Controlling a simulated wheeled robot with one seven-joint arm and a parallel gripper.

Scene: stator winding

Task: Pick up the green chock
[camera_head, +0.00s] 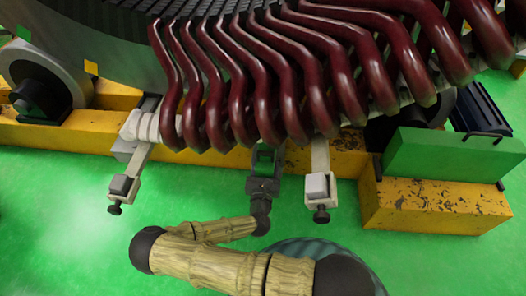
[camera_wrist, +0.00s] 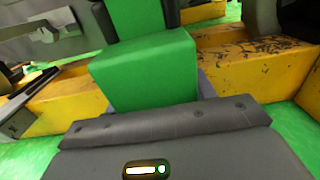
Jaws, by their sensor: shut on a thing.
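My gripper (camera_head: 264,160) is at the middle of the head view, beneath the row of dark red coils and in front of the yellow beam. It is shut on a green chock (camera_wrist: 145,68), which fills the middle of the wrist view as a plain green block just beyond the dark grey gripper body. In the head view the gripper and coils hide most of this chock. I cannot tell from these views whether it is clear of the yellow beam behind it.
Dark red coils (camera_head: 290,85) hang close above my gripper. Pale brackets with clamp knobs stand left (camera_head: 124,187) and right (camera_head: 319,186) of it. A larger green block (camera_head: 450,155) sits on a worn yellow block (camera_head: 435,206) at right. The green floor (camera_head: 60,220) is open at front left.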

